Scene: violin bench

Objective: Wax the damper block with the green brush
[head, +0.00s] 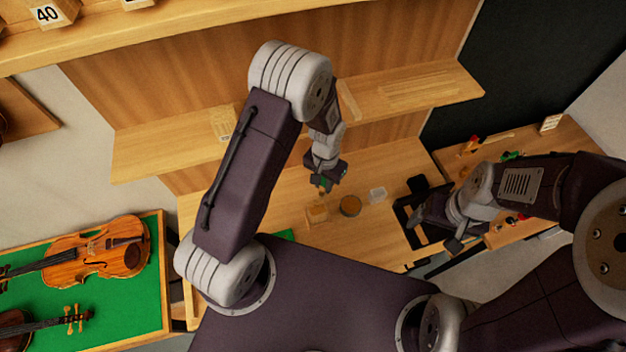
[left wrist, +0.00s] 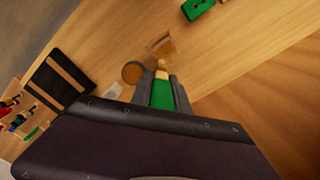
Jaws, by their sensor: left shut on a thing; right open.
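My left gripper (head: 326,181) is shut on the green brush (left wrist: 163,94) above the bench. The brush's pale tip points away from the gripper in the left wrist view. A small wooden block (head: 317,214), which looks like the damper block, stands on the bench below the brush; it also shows ahead of the tip in the left wrist view (left wrist: 163,44). A round brown pot (head: 350,206), perhaps the wax, sits just right of the block and shows in the left wrist view (left wrist: 131,72). The brush appears apart from both. My right gripper (head: 438,240) is open and empty near the bench's right edge.
A clear dish (head: 377,194) lies right of the pot. A black tray (left wrist: 50,86) lies beyond it, near a rack of small tools (left wrist: 14,114). A green item (left wrist: 198,8) lies on the bench. Violins rest on a green-topped table (head: 135,292) at left. A shelf (head: 390,92) overhangs the bench.

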